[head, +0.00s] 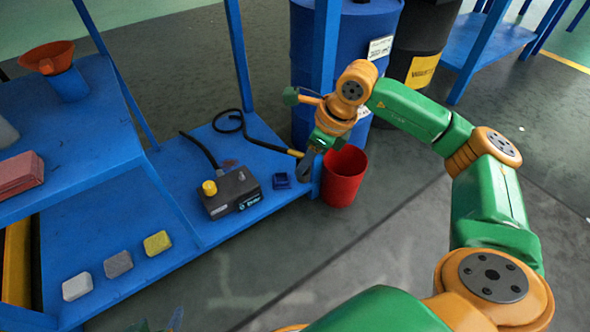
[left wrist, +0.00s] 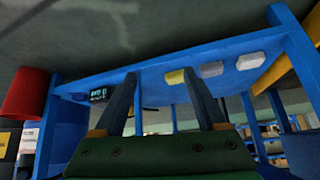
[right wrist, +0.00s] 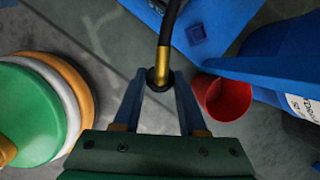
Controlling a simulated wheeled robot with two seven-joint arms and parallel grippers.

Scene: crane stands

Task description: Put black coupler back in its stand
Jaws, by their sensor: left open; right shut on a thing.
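The black coupler (right wrist: 157,78) sits at the brass end of a black hose (right wrist: 170,20) in the right wrist view. My right gripper (right wrist: 164,74) is shut on it. In the head view this gripper (head: 306,174) is in the air by the shelf's right corner, and its fingers mostly hide the coupler. A small dark blue square holder, seemingly the stand (head: 282,181), is on the low blue shelf just left of the gripper. It also shows in the right wrist view (right wrist: 197,33), apart from the coupler. My left gripper (left wrist: 160,73) is open and empty, below the shelf's level in its view.
A black pump box (head: 232,191) with a yellow knob stands left of the holder. White, grey and yellow blocks (head: 118,264) lie at the shelf's front left. A red bin (head: 344,176) and a blue post (head: 325,60) are close to my right gripper. A blue barrel (head: 300,70) stands behind.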

